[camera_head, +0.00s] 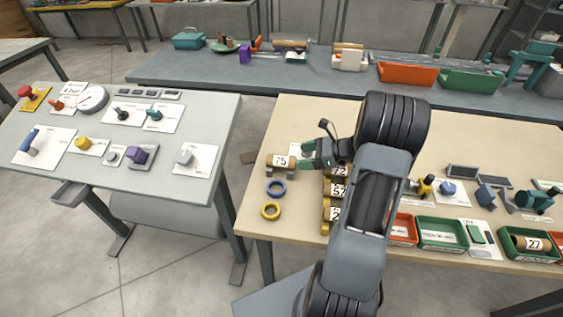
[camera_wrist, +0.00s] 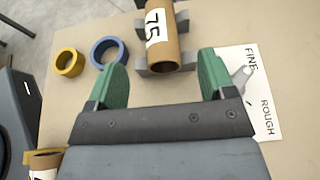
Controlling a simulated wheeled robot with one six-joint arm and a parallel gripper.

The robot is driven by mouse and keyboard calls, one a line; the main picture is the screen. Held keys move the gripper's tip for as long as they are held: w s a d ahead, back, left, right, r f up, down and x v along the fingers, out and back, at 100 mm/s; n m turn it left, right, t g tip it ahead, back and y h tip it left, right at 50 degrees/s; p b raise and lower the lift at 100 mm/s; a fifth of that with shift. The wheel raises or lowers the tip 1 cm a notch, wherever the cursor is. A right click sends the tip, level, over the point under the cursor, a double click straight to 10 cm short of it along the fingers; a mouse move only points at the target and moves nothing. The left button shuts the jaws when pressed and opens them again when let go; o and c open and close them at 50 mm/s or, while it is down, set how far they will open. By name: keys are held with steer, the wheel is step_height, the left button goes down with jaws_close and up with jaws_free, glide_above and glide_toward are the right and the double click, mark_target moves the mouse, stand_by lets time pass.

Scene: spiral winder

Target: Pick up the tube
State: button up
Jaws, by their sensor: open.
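A brown cardboard tube (camera_head: 279,161) with a white label "75" lies on grey supports near the left end of the beige table. In the wrist view the tube (camera_wrist: 163,45) runs up and down the picture, with grey support blocks (camera_wrist: 181,61) beneath it. My gripper (camera_head: 308,155) is just right of the tube in the head view. In the wrist view its two green fingers (camera_wrist: 163,60) are wide apart and empty, with the tube's near end between and slightly beyond them. More labelled tubes (camera_head: 339,191) sit in a yellow-brown rack, partly hidden by my arm.
A blue ring (camera_head: 276,189) and a yellow ring (camera_head: 271,211) lie near the tube. A card marked "FINE" and "ROUGH" (camera_wrist: 262,115) lies beside the right finger. A green bin (camera_head: 512,252) at right holds a tube labelled "27".

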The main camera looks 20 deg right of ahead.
mark_target(288, 158)
steer(key=shift+p+x, duration=0.3)
steer(key=shift+x, duration=3.3)
steer(key=c, duration=1)
